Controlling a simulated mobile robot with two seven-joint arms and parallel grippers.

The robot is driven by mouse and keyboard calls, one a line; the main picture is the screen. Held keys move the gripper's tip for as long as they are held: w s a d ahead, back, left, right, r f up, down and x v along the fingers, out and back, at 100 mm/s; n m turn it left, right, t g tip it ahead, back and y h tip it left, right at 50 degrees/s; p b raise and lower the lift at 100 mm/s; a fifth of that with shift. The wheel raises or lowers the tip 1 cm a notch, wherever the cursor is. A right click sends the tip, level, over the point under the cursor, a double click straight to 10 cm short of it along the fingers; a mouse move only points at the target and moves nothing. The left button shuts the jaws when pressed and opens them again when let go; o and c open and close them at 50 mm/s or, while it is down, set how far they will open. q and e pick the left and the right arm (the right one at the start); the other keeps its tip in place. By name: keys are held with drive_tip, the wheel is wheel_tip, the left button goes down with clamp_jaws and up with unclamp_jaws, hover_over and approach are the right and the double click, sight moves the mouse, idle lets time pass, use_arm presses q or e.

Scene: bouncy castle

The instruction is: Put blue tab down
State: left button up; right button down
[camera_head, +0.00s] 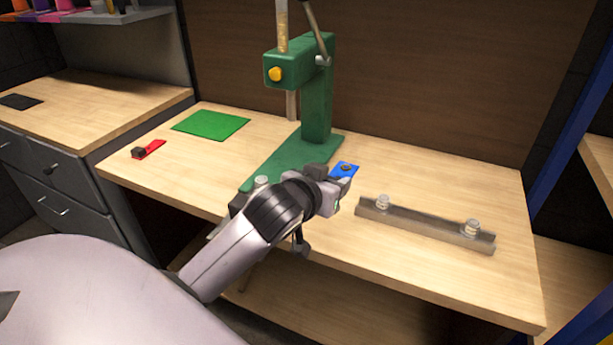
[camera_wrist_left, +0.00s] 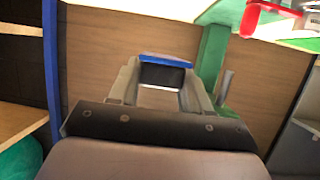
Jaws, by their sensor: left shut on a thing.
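The blue tab (camera_head: 350,174) is a small flat blue piece with a dark round spot near its middle. My left gripper (camera_head: 333,185) is shut on it, over the workbench (camera_head: 430,180), right of the green press base. In the left wrist view the tab (camera_wrist_left: 160,59) shows as a blue strip across the fingertips of my left gripper (camera_wrist_left: 160,72). I cannot tell whether the tab touches the bench top. My right gripper is in neither view.
A green press (camera_head: 318,95) stands behind my gripper. A metal rail (camera_head: 425,224) with two knobs lies to the right. A green mat (camera_head: 210,124) and a red tab (camera_head: 154,147) with a dark block lie at the left. The bench's back right is clear.

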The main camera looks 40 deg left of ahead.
use_arm(q)
drive_tip(key=w+a+r+n+y, duration=0.1)
drive_tip(key=w+a+r, duration=0.4)
drive_tip(key=w+r, duration=0.1)
drive_tip(key=f, duration=1.6)
drive_tip(key=shift+w+a+f, duration=0.1)
drive_tip(key=shift+w+a, duration=0.05)
drive_tip(key=shift+w, duration=0.1)
drive_tip(key=shift+f+b, duration=0.5)
drive_tip(key=shift+f, duration=1.55)
drive_tip(key=shift+f, duration=0.1)
drive_tip(key=o, duration=1.1)
drive_tip(key=shift+o, duration=0.2)
